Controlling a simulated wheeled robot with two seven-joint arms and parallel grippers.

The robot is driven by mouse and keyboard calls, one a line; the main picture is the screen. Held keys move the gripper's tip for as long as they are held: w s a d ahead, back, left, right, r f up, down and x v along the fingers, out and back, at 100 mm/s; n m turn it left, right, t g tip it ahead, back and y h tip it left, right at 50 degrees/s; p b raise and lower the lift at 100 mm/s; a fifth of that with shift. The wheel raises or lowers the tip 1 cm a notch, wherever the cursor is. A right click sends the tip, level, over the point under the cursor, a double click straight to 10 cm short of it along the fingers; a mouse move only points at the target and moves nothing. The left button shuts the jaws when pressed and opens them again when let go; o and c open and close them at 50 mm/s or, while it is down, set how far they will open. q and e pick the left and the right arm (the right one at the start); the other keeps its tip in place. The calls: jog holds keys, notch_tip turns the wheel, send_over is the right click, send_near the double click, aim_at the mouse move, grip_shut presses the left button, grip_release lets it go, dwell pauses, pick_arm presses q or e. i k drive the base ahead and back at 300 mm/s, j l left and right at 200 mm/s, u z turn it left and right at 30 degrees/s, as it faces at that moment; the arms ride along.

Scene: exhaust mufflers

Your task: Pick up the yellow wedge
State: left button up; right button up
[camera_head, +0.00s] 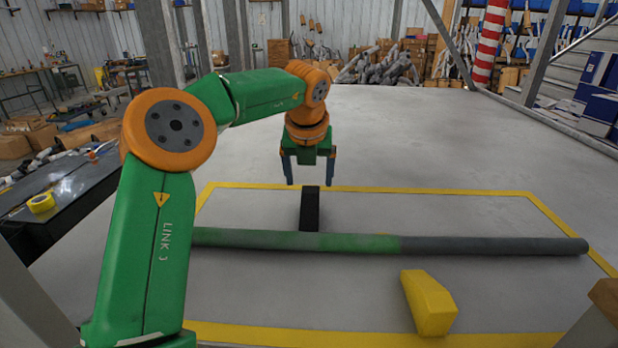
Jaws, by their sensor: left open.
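The yellow wedge (429,301) lies on the grey surface at the lower right, inside the yellow taped outline and on the near side of a long pipe. My left gripper (309,184) points down with its two dark fingers spread apart and nothing between them. It is beyond the pipe, to the left of the wedge and well apart from it. A black block (310,209) stands below the gripper, just behind the pipe. My right gripper is not in view.
The long green and grey pipe (450,245) lies across the marked area, between my left gripper and the wedge. A dark table (62,194) with a yellow tape roll (41,203) stands at the left. The surface beyond the yellow outline is clear.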

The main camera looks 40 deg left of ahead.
aim_at(434, 309)
jog(key=k+l, duration=0.6)
jog(key=l, duration=0.15)
jog(key=k+l, duration=0.55)
jog(key=l, duration=0.15)
